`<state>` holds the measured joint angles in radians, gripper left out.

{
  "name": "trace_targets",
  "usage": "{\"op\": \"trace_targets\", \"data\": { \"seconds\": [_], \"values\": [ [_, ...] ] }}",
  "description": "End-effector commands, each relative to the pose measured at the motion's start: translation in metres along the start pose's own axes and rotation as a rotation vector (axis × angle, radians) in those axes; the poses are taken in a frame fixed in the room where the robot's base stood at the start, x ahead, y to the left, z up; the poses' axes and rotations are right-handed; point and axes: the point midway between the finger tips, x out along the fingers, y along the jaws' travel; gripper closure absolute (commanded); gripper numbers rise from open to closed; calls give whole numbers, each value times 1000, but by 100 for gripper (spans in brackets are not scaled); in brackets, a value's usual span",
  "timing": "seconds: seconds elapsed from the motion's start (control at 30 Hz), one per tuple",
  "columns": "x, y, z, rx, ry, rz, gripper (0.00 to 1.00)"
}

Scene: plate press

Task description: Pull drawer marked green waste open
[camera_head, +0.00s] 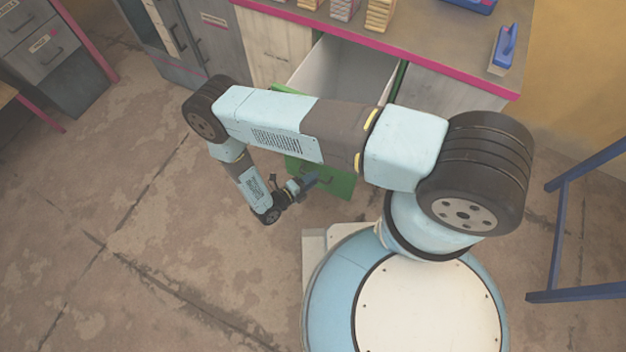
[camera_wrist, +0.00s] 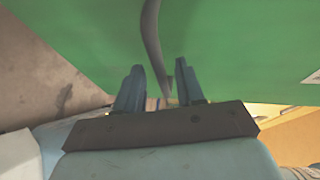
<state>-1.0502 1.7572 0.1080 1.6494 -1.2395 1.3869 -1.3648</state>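The drawer with the green front (camera_head: 338,182) stands pulled well out from the bench, and its pale inside (camera_head: 345,72) shows behind my arm. My arm hides part of the front, and I cannot read a marking on it. My gripper (camera_head: 312,183) is at the green front, by its dark handle. In the wrist view the handle (camera_wrist: 152,40) runs down between the two fingers of my gripper (camera_wrist: 160,68). The fingers are apart, with a gap visible on both sides of the handle. The green front (camera_wrist: 235,45) fills most of that view.
The bench top (camera_head: 430,40) with a pink edge holds small stacks (camera_head: 379,14) and a blue-handled tool (camera_head: 503,48). Grey cabinets (camera_head: 45,45) stand at left. A blue frame (camera_head: 575,240) stands at right. The floor (camera_head: 130,230) at left is clear.

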Motion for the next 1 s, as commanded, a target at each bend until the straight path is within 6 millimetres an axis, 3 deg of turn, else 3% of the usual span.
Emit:
{"op": "trace_targets", "data": {
  "seconds": [0.27,0.8,1.0],
  "values": [
    [-12,0,2,2,-3,1,62],
    [-110,1,0,1,-3,1,62],
    [-133,2,-1,1,-1,1,62]
  ]
}}
